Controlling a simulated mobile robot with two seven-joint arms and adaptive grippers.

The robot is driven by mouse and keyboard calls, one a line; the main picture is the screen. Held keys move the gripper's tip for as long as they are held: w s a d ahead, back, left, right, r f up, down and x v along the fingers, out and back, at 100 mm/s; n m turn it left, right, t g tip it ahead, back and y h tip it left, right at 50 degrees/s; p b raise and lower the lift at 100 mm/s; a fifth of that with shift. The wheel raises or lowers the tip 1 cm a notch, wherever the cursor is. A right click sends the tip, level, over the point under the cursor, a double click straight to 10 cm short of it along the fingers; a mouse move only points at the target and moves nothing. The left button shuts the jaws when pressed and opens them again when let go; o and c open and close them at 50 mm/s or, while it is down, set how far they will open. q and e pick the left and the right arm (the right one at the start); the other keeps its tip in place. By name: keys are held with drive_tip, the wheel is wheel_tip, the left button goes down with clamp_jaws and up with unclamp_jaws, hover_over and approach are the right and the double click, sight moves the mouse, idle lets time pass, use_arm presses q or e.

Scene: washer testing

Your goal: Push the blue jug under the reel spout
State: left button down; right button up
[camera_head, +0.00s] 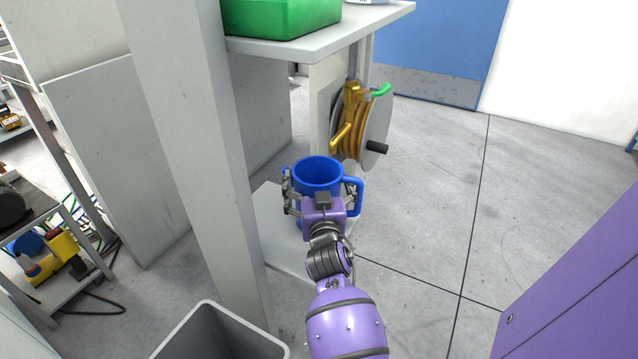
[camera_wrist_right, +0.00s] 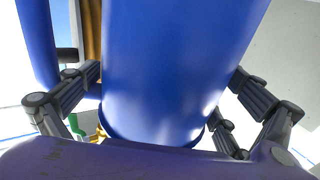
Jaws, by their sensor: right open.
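The blue jug (camera_head: 318,178) stands upright on a low white shelf (camera_head: 268,214), its open top up and its handle on the right. My purple right gripper (camera_head: 322,196) is at its near side, with one dark finger on each side of the jug. The gripper is open around it; contact is unclear. In the right wrist view the jug (camera_wrist_right: 180,65) fills the middle between the fingers, its handle at upper left. The hose reel (camera_head: 373,132) hangs just behind and right of the jug, with a yellow pipe (camera_head: 341,138) pointing down toward it. My left gripper is not visible.
A white upper shelf (camera_head: 330,38) with a green box (camera_head: 280,14) is above the reel. A grey post (camera_head: 195,140) stands left of the jug. A grey bin (camera_head: 215,335) is at the front. Open floor (camera_head: 440,190) lies to the right.

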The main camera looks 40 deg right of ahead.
drive_tip(key=c, duration=1.2)
drive_tip(key=shift+s+d+r+p, duration=0.1)
drive_tip(key=shift+s+d+p, duration=0.25)
drive_tip(key=shift+s+d, duration=0.3)
drive_tip(key=o, duration=1.2)
drive_tip(key=shift+a, duration=0.15)
wheel_tip(320, 180, up, 10)
drive_tip(key=shift+f, duration=0.1)
drive_tip(key=shift+s, duration=0.1)
